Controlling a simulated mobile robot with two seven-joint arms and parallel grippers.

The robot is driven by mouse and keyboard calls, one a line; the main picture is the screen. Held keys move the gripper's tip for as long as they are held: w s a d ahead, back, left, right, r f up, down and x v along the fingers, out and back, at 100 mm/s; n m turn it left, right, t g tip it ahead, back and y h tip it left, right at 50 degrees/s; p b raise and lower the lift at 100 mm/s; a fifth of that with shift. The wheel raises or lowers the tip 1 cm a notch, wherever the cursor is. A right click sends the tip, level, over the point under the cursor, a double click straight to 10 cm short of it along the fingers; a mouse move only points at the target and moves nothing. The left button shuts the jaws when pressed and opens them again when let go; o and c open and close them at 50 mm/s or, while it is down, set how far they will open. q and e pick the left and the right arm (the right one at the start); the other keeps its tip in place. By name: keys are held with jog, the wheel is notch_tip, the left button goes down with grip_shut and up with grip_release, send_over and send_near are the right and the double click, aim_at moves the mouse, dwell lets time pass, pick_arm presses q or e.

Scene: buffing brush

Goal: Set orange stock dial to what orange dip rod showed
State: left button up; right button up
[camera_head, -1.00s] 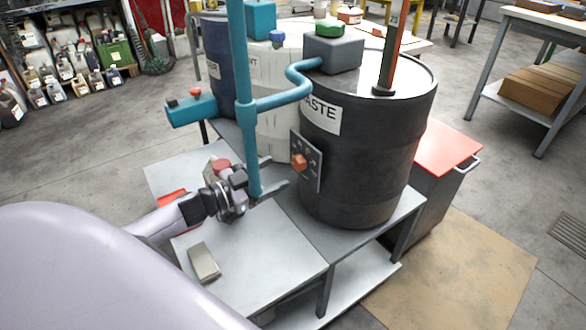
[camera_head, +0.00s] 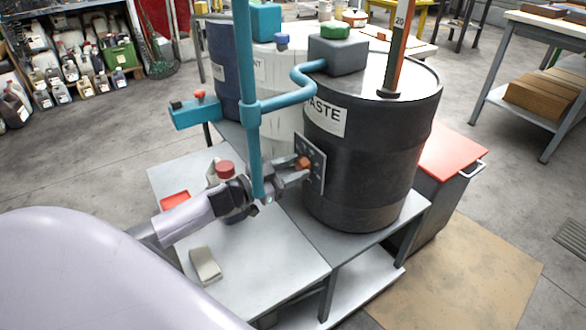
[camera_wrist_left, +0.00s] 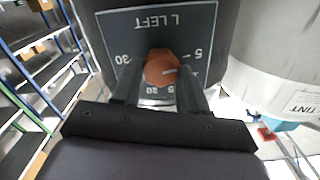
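The orange stock dial (camera_head: 303,163) sits on a dark plate (camera_head: 316,178) on the side of the black waste drum (camera_head: 365,150). In the left wrist view, the orange knob (camera_wrist_left: 162,68) shows a pale mark towards the picture's right; the plate reads "L LEFT" upside down, with 5, 20 and 30 legible. My left gripper (camera_head: 297,170) is at the dial, its fingers apart on either side of the knob. I cannot tell whether they touch it. The orange-sided dip rod (camera_head: 393,60) stands upright on the drum top, with 20 near its top. My right gripper is not in view.
A teal upright pipe (camera_head: 247,100) passes close to my left gripper. A grey bench (camera_head: 270,255) lies below, with a red-capped container (camera_head: 225,170) and a grey block (camera_head: 205,265). A grey box (camera_head: 338,52) sits on the drum. A red-topped cabinet (camera_head: 450,150) stands right.

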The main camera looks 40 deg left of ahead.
pick_arm(q)
jog(key=shift+c, duration=1.3)
